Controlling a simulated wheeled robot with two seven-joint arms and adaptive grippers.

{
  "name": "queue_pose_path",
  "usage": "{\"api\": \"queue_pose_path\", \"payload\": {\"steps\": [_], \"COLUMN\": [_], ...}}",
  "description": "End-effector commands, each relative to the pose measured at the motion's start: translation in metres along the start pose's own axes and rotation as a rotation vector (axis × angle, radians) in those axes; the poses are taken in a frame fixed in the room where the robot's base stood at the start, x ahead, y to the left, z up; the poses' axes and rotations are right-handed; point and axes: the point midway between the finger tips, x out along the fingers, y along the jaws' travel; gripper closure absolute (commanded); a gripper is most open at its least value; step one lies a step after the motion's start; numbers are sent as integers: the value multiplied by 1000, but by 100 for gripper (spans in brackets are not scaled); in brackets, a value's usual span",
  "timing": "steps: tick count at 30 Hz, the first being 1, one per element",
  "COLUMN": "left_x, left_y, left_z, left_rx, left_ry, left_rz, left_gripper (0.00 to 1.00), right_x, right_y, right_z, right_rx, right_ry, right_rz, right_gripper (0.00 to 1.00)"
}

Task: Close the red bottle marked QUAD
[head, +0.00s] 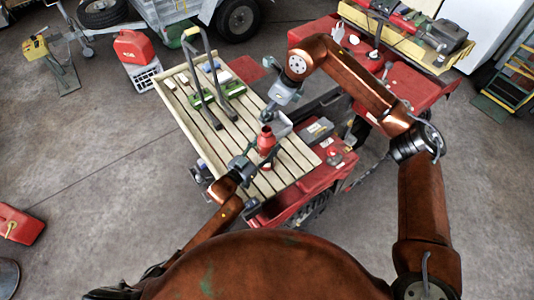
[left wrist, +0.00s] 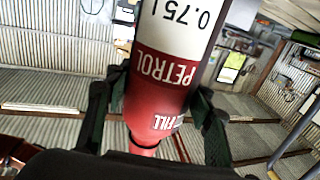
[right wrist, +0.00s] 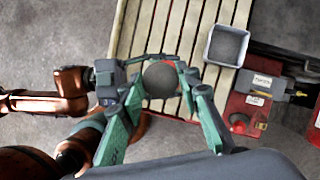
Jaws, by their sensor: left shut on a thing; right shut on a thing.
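A red bottle (head: 266,140) stands upright over the slatted wooden bench (head: 188,112). In the left wrist view the bottle (left wrist: 168,60) shows a white band with "0.75 l" and the word PETROL; the word QUAD is not visible. My left gripper (head: 250,162) is shut around the bottle's body, one finger on each side. My right gripper (right wrist: 160,85) is shut on a dark grey round cap (right wrist: 161,80), just above the bottle's neck. Red shows behind the cap. I cannot tell whether the cap touches the neck.
A square grey container (right wrist: 228,46) stands on the slats close to the bottle. A red machine (head: 285,205) lies beside the bench.

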Motion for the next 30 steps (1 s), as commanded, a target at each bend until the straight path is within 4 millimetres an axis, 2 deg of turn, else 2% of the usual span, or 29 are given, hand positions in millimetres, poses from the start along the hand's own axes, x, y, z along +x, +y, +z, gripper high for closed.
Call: {"api": "queue_pose_path", "payload": {"steps": [2,15,20,30], "left_x": [0,0,0,0], "left_y": [0,0,0,0], "left_z": [0,-1,-1,-1], "left_rx": [0,0,1,0], "left_ry": [1,2,2,2], "left_rz": [0,0,0,0], "left_gripper": [65,95,95,95], "right_x": [0,0,6,44], "right_y": [0,0,0,2], "right_z": [0,0,-2,-18], "right_rx": [0,0,0,0], "right_ry": [0,0,1,2], "right_rz": [0,0,0,0], "right_gripper": [77,77,77,77]}}
